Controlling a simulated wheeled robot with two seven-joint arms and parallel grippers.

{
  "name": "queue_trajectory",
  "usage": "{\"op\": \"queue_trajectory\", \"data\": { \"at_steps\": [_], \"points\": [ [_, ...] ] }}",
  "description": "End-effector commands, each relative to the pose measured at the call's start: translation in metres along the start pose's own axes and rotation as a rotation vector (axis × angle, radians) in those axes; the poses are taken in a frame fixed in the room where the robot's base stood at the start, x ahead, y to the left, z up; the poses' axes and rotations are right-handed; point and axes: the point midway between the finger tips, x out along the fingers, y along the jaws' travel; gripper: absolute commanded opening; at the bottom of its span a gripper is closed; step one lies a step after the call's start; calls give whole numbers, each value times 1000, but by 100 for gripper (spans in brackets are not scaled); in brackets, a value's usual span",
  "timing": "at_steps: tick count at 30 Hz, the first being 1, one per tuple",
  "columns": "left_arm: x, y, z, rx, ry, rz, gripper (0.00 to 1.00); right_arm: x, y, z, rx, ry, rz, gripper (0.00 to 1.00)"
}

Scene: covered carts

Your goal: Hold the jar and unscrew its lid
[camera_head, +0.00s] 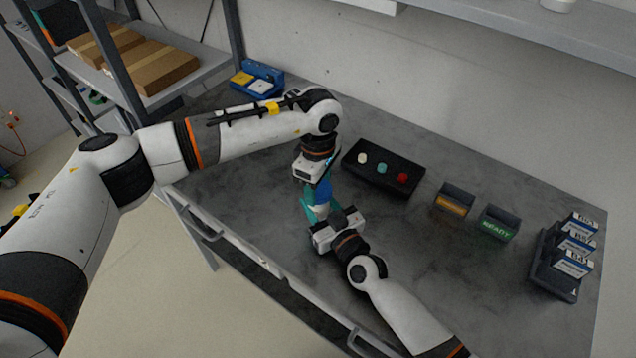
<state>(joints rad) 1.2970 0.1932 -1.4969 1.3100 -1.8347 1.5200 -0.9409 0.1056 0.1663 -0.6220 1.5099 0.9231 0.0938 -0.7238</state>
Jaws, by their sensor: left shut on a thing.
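The jar (320,210) shows only as a small pale patch between my two grippers, above the grey table. A blue part that looks like its lid (323,191) sits at its top. My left gripper (319,184) comes down from above and is shut on this blue lid. My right gripper (323,217) reaches in from the lower right, close against the jar's lower part. Its fingers are mostly hidden, so its grip is unclear. Teal pieces (307,213) show beside the jar; I cannot tell what they belong to.
A black tray (382,180) with white, green and red round pieces lies right of the grippers. Two small bins (455,201), one marked READY (497,223), and a rack of labelled boxes (555,262) stand further right. A blue holder (257,78) is at the back left.

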Motion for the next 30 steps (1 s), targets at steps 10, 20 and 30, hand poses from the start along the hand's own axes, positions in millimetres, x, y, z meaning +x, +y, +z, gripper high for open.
{"op": "queue_trajectory", "data": {
  "at_steps": [10,20,30],
  "points": [
    [-1,-1,0,-805,1,-3,26,0,0,0,0,1,1,0],
    [-1,-1,0,-1575,0,-3,26,0,1,0,0,1,1,0],
    [-2,-1,1,-2310,1,-3,26,0,1,0,0,1,1,0]
  ]
}}
